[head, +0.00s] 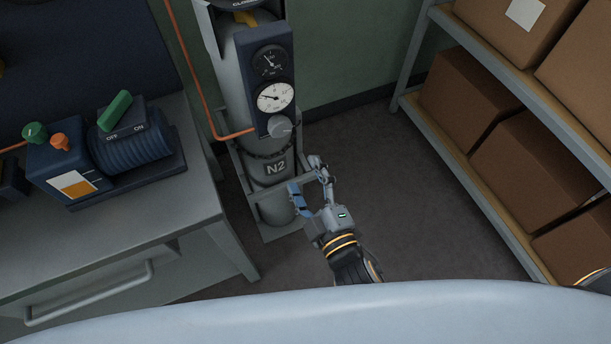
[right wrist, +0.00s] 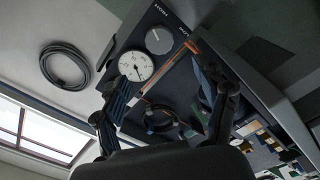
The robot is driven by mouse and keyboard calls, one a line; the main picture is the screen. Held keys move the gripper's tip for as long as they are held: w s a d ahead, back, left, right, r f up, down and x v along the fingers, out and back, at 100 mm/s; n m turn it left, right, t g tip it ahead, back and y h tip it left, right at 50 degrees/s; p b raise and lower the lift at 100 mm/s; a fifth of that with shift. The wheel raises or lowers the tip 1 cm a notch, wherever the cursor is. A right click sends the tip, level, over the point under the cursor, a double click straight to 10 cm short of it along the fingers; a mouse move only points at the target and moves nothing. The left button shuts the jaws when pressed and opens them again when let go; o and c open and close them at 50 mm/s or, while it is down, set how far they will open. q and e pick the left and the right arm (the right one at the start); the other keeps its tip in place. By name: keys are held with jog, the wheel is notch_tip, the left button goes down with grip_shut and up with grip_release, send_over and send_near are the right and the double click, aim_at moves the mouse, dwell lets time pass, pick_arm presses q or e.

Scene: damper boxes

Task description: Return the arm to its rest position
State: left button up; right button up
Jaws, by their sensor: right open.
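My right gripper (head: 306,181) is open in the head view, at the end of my right arm (head: 352,259), which reaches up from the bottom middle. It is in front of the lower part of the grey N2 gas cylinder (head: 272,190), below the gauge panel. In the right wrist view the gripper (right wrist: 163,88) has its two fingers spread, with nothing held between them. Behind the fingers is the dark panel (right wrist: 150,38) with a white gauge and a grey knob. I cannot tell whether the gripper touches the cylinder stand. My left gripper is not in view.
A grey bench (head: 110,230) with a blue motor-like unit (head: 135,150) stands at the left. A shelf rack (head: 450,140) with several brown boxes stands at the right. Dark floor (head: 420,235) between cylinder and rack is clear. A coiled cable (right wrist: 64,66) shows in the wrist view.

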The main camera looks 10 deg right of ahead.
dwell(0.3)
jog(key=s+d+f+m+g+h, duration=0.1)
jog(key=s+d+f+m+g, duration=0.2)
jog(key=f, duration=0.9)
jog(key=s+d+f+m+g+h, duration=0.1)
jog(key=s+f+g, duration=0.25)
jog(key=f, duration=0.75)
jog(key=s+d+f+m+g+h, duration=0.15)
jog(key=s+f, duration=0.25)
jog(key=f, duration=0.8)
jog(key=s+d+f+m+g, duration=0.2)
jog(key=s+d+f, duration=0.2)
jog(key=s, duration=0.3)
jog(key=s+d+f+m+g+h, duration=0.1)
jog(key=s+d+f+m+g, duration=0.1)
jog(key=s+d+f, duration=0.3)
jog(key=s+d+f+m+g+h, duration=0.1)
jog(key=s+d+f+m+g, duration=0.2)
jog(key=s, duration=0.7)
notch_tip(320, 180, down, 4)
jog(key=shift+d+r+g, duration=0.2)
jog(key=shift+d+g, duration=0.4)
jog(key=shift+d, duration=0.5)
jog(key=shift+w+a, duration=0.1)
